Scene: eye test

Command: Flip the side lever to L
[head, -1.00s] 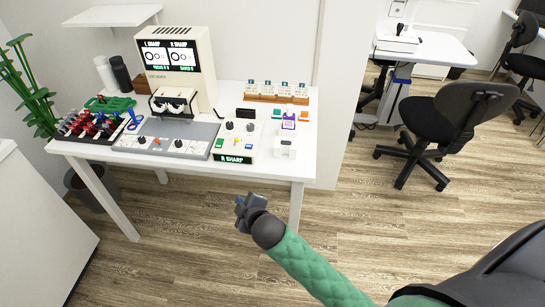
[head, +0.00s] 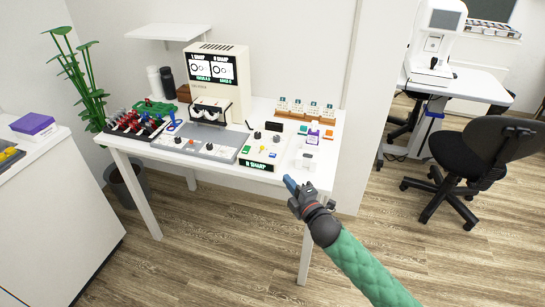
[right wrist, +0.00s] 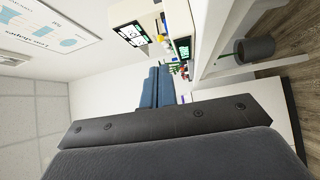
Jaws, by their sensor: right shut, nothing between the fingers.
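A control box (head: 263,146) with black knobs, coloured buttons and a front screen reading "R SHARP" sits near the table's right front. A small yellow piece (head: 262,149) stands on its top; I cannot tell whether it is the side lever. No L mark is readable. A small white block (head: 309,161) is to its right. My right gripper (head: 291,185) is shut and empty, in front of the table's front right edge and apart from the box. Its blue fingers lie together in the right wrist view (right wrist: 157,85). My left gripper is not in view.
The table (head: 230,173) also holds a tall cream machine (head: 218,75) with two screens, a grey panel (head: 195,146) and a rack of dark and red parts (head: 131,124). A black chair (head: 480,155) stands at right. Floor in front is clear.

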